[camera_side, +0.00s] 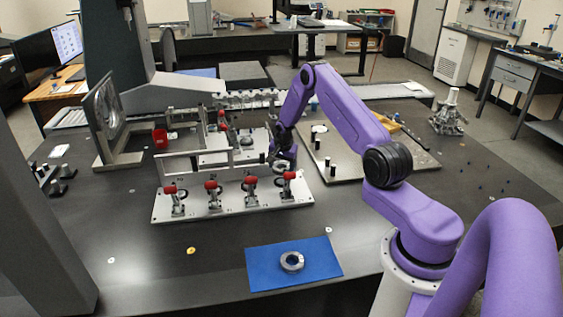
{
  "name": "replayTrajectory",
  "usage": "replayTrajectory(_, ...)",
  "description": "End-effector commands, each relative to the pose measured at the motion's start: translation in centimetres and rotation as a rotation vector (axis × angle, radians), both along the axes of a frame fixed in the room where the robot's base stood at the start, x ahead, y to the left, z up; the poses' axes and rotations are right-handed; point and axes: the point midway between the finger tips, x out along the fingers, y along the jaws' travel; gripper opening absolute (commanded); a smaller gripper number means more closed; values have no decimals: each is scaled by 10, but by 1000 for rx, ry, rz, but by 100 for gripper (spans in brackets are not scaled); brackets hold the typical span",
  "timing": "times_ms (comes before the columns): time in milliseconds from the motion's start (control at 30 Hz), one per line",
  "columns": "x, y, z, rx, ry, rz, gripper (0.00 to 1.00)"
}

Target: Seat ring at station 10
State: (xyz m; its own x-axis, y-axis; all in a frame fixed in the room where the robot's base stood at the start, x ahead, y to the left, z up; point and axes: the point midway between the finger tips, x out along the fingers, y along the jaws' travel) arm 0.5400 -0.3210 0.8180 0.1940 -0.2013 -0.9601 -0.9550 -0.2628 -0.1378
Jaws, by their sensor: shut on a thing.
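My gripper (284,155) is at the right end of the fixture plate, pointing down. It is shut on a grey ring (281,166), which shows just under the fingers near the rightmost red-tipped clamp. The fingers are dark and small, so the exact grip and any contact between ring and plate cannot be told. The front fixture plate (240,207) carries a row of several red-tipped clamps (211,186) with dark round seats beside them. No number for station 10 is readable. Another metal ring (291,261) lies flat on a blue mat (262,271) at the front.
A grey frame bar (195,155) stands behind the front clamps. A second plate with clamps (222,127) is further back. A plate with black pegs (345,165) lies right. A round-faced upright fixture (106,105) stands left.

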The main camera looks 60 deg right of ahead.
Motion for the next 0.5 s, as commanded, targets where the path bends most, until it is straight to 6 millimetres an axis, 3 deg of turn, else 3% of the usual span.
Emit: replayTrajectory(500,1,0,-30,-1,-1,0,27)
